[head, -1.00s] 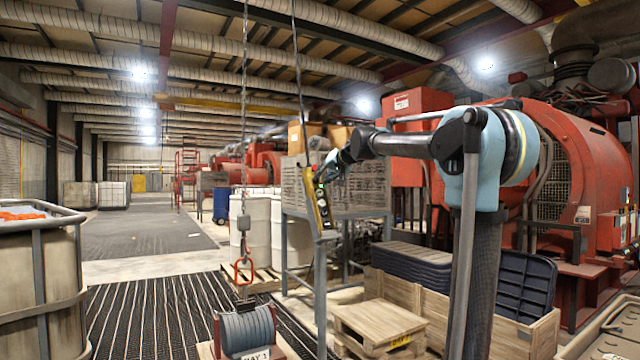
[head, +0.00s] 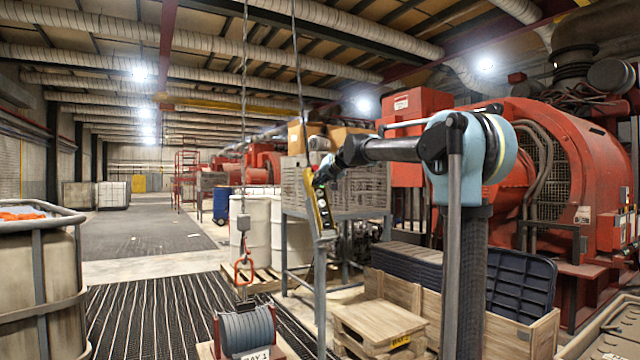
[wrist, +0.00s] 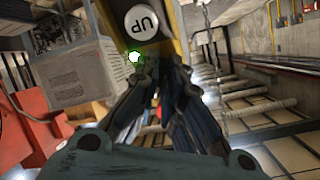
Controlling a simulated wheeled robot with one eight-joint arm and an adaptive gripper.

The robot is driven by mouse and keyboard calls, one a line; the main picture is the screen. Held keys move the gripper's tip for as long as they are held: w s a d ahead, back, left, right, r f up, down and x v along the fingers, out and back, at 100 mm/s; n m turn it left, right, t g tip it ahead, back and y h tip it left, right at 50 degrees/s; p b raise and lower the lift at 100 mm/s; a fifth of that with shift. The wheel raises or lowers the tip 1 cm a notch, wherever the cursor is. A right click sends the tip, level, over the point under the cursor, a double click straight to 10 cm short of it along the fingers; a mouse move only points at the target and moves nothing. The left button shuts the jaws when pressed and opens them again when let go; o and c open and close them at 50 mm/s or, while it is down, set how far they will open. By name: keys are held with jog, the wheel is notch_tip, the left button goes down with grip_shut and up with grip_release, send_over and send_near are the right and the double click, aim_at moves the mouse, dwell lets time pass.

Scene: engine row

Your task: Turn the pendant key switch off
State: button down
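The yellow pendant (head: 323,212) hangs from a cable left of my arm in the head view. In the wrist view, the pendant (wrist: 178,22) fills the top middle, with a white round button marked UP (wrist: 141,22) and a lit green spot (wrist: 134,57). My gripper (head: 322,176) is at the pendant's upper part. In the wrist view, the dark fingers of my gripper (wrist: 162,75) reach up to the pendant's face with a narrow gap between them. A small red spot shows in that gap. The key switch is not clearly visible; the fingers cover part of the face.
A grey metal stand (head: 352,190) with boxes is close behind the pendant. A hook on a chain (head: 243,270) hangs left, above a cable reel (head: 247,330). A wooden crate (head: 500,335) and red engine (head: 570,185) are at the right. The floor aisle at left is open.

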jog(key=shift+n, duration=0.3)
jog(key=n, duration=0.5)
jog(key=shift+w+d+n+y, duration=0.1)
jog(key=shift+n+y, duration=0.3)
jog(key=n, duration=0.6)
jog(key=shift+d+g, duration=0.1)
jog(key=shift+g, duration=0.3)
jog(key=shift+y, duration=0.3)
jog(key=c, duration=1.7)
grip_release()
jog(key=shift+w, duration=0.1)
jog(key=v, duration=1.2)
